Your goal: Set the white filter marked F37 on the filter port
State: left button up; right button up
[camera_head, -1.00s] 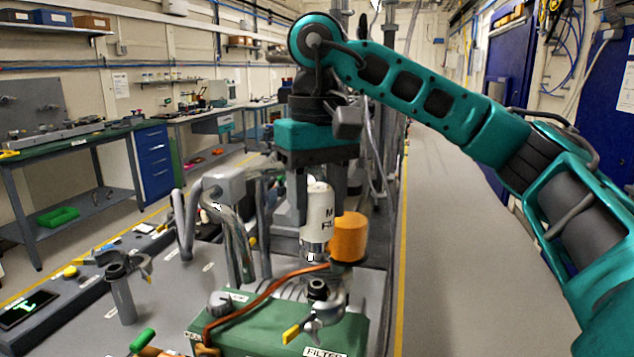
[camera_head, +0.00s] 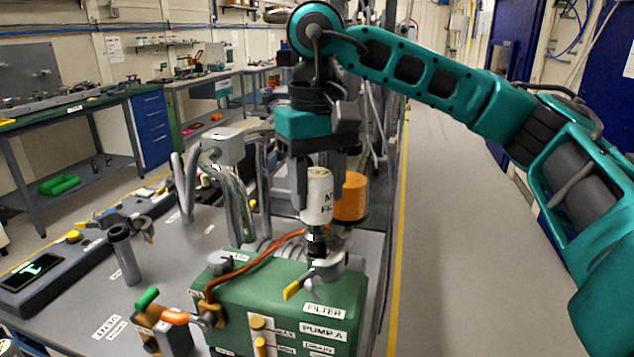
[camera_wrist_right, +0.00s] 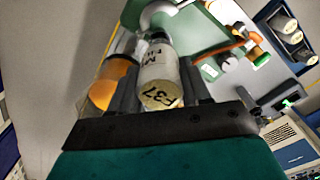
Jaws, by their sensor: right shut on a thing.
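The white filter (camera_head: 318,197) is held upright by my right gripper (camera_head: 320,182), which is shut on its sides. In the wrist view its end reads F37, and the filter (camera_wrist_right: 159,72) lies between the two fingers of my right gripper (camera_wrist_right: 158,88). The filter port (camera_head: 317,247) is a dark fitting with a metal clamp on top of the green pump box (camera_head: 277,285). The filter's lower end is directly over the port, very close to it; I cannot tell whether they touch. My left gripper is out of view.
An orange cylinder (camera_head: 349,198) stands just behind and right of the filter. An orange-brown hose (camera_head: 255,263) runs up beside the port. Bent metal pipes (camera_head: 230,190) rise at the left. A grey post (camera_head: 125,255) stands farther left. The floor at the right is clear.

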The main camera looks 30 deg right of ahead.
jog(key=shift+s+f, duration=0.1)
jog(key=shift+f, duration=0.05)
dwell(0.7)
jog(key=shift+f+b, duration=0.4)
jog(key=shift+b, duration=0.05)
jog(key=o, duration=1.3)
jog(key=shift+a, duration=0.15)
jog(key=shift+o, duration=0.2)
jog(key=shift+r, duration=0.1)
